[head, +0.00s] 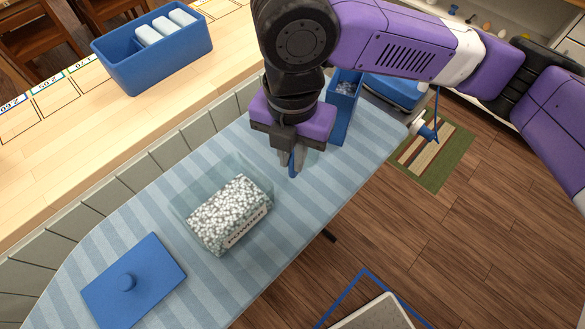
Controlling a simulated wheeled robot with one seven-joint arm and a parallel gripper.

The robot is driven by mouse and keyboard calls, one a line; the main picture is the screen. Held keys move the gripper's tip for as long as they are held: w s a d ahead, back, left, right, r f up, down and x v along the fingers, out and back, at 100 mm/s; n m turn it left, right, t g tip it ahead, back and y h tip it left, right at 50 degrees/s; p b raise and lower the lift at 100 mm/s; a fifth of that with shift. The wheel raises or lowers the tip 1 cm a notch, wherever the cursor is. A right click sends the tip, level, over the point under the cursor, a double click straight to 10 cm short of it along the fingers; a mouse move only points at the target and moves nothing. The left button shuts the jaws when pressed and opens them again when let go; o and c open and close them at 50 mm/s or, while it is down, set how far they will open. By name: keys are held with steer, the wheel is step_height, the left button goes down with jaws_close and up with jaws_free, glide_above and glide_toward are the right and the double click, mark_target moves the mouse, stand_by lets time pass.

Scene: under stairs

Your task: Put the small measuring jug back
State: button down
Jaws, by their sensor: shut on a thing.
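My gripper (291,168) points down over the striped ironing board, just beyond the powder box. It is shut on a small blue piece (293,160), which I take to be part of the small measuring jug. A pale, see-through shape shows beside the fingers; the arm and fingers hide most of the jug. The clear powder box (180,202) stands open on the board, filled with white granules and labelled POWDER. Its blue lid (150,290) with a round knob lies flat on the board to the lower left.
A narrow blue container (338,122) stands behind my gripper. A blue bin (160,68) with white items stands on the wooden counter (165,108). The striped board (300,215) has free room around the powder box. Right of it are wooden floor and a green striped rug (446,160).

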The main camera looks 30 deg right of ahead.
mark_target(293, 173)
steer(key=shift+f, duration=2.75)
steer(key=shift+f, duration=0.2)
steer(key=c, duration=1.4)
jaws_free()
steer(key=shift+c, duration=0.2)
step_height(293, 173, up, 12)
steer(key=shift+r, duration=0.25)
